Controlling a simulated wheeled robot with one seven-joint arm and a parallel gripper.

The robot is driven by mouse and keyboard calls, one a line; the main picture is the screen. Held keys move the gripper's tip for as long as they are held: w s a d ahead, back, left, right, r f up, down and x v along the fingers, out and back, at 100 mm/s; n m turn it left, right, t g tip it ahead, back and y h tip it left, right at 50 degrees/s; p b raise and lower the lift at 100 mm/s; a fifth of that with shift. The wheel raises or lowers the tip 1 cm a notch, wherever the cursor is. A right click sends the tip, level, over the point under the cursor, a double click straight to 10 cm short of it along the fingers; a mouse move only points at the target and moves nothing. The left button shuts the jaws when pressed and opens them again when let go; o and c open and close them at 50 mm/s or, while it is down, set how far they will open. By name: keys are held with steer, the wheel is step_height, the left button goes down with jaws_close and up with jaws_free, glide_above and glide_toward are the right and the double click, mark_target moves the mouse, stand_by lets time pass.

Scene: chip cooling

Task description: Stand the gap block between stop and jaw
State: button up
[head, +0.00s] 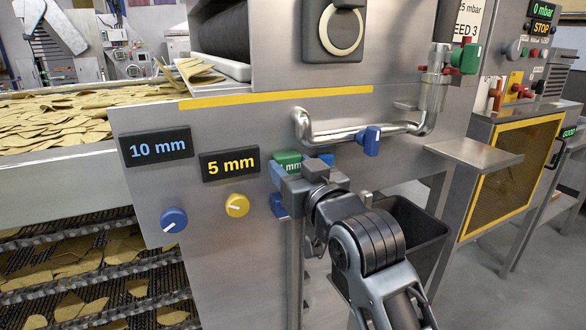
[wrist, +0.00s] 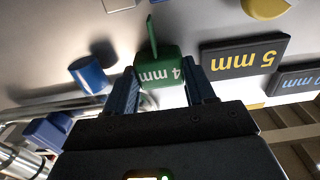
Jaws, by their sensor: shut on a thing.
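The gap block is a green block marked "4 mm" (wrist: 162,72), seen upside down in the wrist view. A thin green tongue (wrist: 151,32) sticks out from its far side towards the steel panel. My gripper (wrist: 161,84) is shut on it, with one blue finger on each side. In the head view the green block (head: 287,157) shows partly behind my gripper (head: 295,178), in front of the panel. A blue cylinder (wrist: 88,75) stands on the panel left of the block in the wrist view. I cannot tell for sure which parts are the stop and the jaw.
Black signs read "10 mm" (head: 156,147) and "5 mm" (head: 230,163), above a blue knob (head: 173,219) and a yellow knob (head: 237,205). A steel pipe with a blue handle (head: 369,140) runs close above right. A dark bin (head: 418,240) stands below right.

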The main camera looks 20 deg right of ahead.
steer(key=shift+f+b, duration=1.4)
steer(key=shift+f, duration=0.85)
steer(key=o, duration=1.2)
steer(key=shift+s, duration=0.15)
steer(key=s+b, duration=0.1)
steer(key=s, duration=0.6)
steer(key=shift+s+f, duration=0.1)
steer(key=shift+s, duration=0.15)
